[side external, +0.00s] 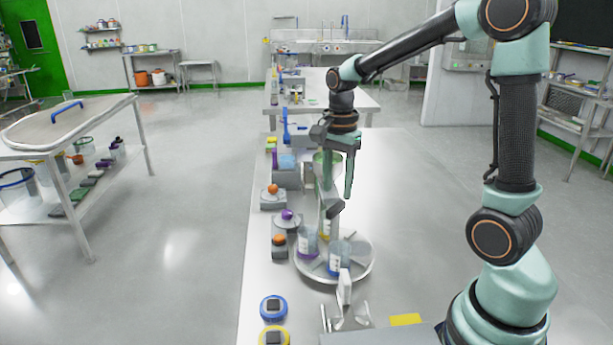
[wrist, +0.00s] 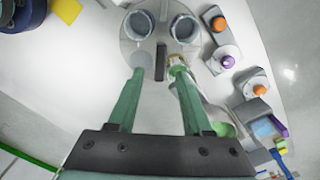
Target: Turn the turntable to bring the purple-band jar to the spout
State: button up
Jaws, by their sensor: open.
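The round grey turntable (side external: 363,268) stands on the bench and carries jars. The jar with a purple band (side external: 307,243) is at its left side. Another jar (side external: 340,257), with a blue band, is at the front. In the wrist view, two open-topped jars sit near the top of the turntable (wrist: 160,15). My gripper (side external: 337,195) is above the back of the turntable, fingers down. In the wrist view my gripper (wrist: 157,72) is open, with a dark upright bar (wrist: 161,62) between the fingertips, apparently untouched. I cannot clearly make out the spout.
Pedestals with orange (side external: 272,189) and purple (side external: 287,214) knobs stand left of the turntable. A blue round container (side external: 273,307) and a yellow one (side external: 273,337) are near the front. A metal bracket (side external: 344,312) stands close in front. The bench right of the turntable is clear.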

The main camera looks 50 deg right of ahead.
aim_at(336, 205)
jog(key=shift+f, duration=2.2)
grip_shut()
